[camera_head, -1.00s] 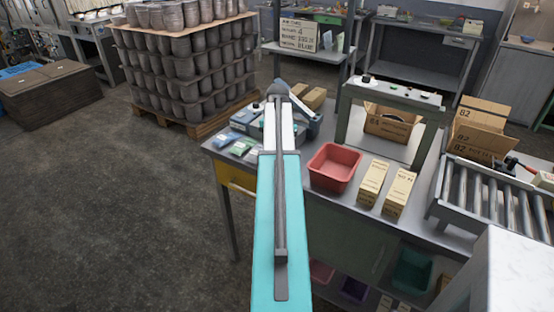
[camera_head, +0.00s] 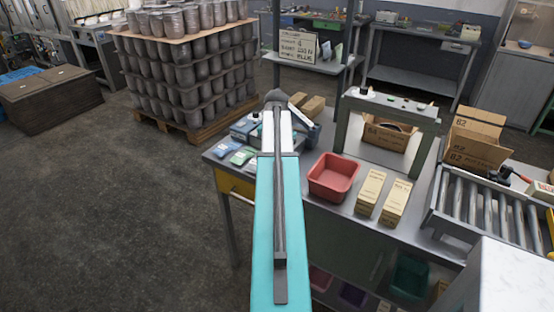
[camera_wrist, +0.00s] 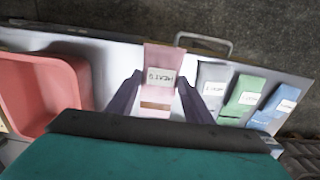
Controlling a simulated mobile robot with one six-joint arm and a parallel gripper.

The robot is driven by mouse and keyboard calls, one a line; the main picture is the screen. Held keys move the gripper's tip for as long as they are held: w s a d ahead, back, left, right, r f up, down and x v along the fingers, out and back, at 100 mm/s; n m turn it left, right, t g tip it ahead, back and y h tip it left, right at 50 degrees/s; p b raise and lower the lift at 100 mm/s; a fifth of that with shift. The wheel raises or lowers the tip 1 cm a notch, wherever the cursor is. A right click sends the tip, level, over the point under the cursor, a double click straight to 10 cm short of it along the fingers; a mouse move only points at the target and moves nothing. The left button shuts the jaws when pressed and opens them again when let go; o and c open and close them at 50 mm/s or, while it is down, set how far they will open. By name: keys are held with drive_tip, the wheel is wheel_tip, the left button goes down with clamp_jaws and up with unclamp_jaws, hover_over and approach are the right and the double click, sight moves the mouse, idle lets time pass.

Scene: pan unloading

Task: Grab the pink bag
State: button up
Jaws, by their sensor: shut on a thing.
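The pink bag (camera_wrist: 162,60), with a white label, stands out between the two fingers of my gripper (camera_wrist: 160,80) in the wrist view. The fingers are shut on it, one at each side. In the head view my arm hides both the bag and the gripper. To the right of the pink bag in the wrist view lie a grey-white bag (camera_wrist: 211,78), a green bag (camera_wrist: 246,92) and a blue bag (camera_wrist: 282,100). The blue bag (camera_head: 225,149) and green bag (camera_head: 243,156) also show on the bench in the head view.
A grey frame (camera_head: 390,105) and a roller conveyor (camera_head: 490,208) are farther right. A loaded pallet (camera_head: 190,75) stands behind; floor at left is clear.

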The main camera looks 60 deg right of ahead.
drive_tip(key=s+a+r+p, duration=0.1)
drive_tip(key=s+a+p, duration=0.2)
drive_tip(key=a, duration=0.8)
drive_tip(key=shift+s+a, duration=0.15)
drive_tip(key=shift+s, duration=1)
drive_tip(key=shift+r, duration=0.1)
